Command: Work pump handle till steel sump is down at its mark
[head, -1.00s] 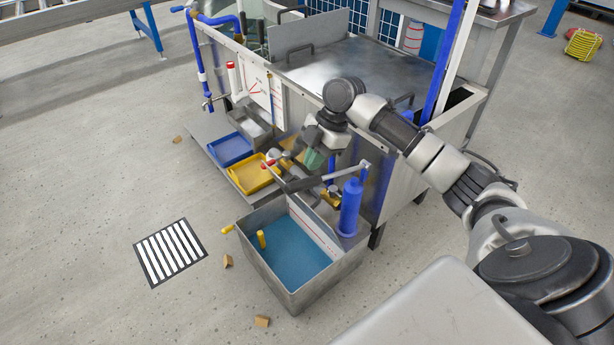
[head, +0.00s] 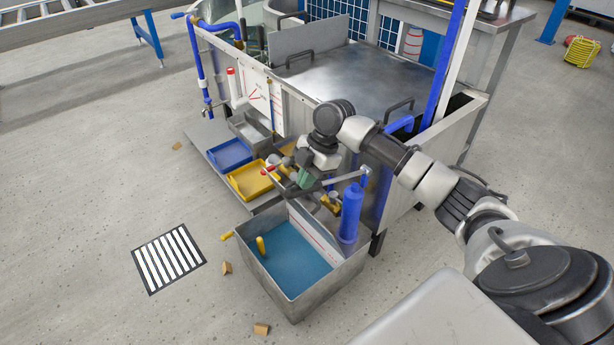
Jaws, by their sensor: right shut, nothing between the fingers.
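The steel sump (head: 338,278) stands on the floor at the lower middle, open at the top, with blue water (head: 298,262) inside. A pale strip with a red line (head: 312,232) runs along its inner wall, above the water. The blue pump (head: 351,212) stands upright at the sump's back right corner. Its grey handle (head: 340,182) reaches left from the pump's top, towards a red end (head: 268,171). My right gripper (head: 304,180) is shut and empty, with greenish fingers by the handle; whether they touch it I cannot tell. My left gripper is out of view.
The steel test bench (head: 375,75) stands behind. A blue tray (head: 229,154), a yellow tray (head: 251,181) and a grey bin (head: 250,128) sit on its low shelf. Small brown blocks (head: 261,329) and a striped floor grate (head: 168,258) lie on otherwise open floor at left.

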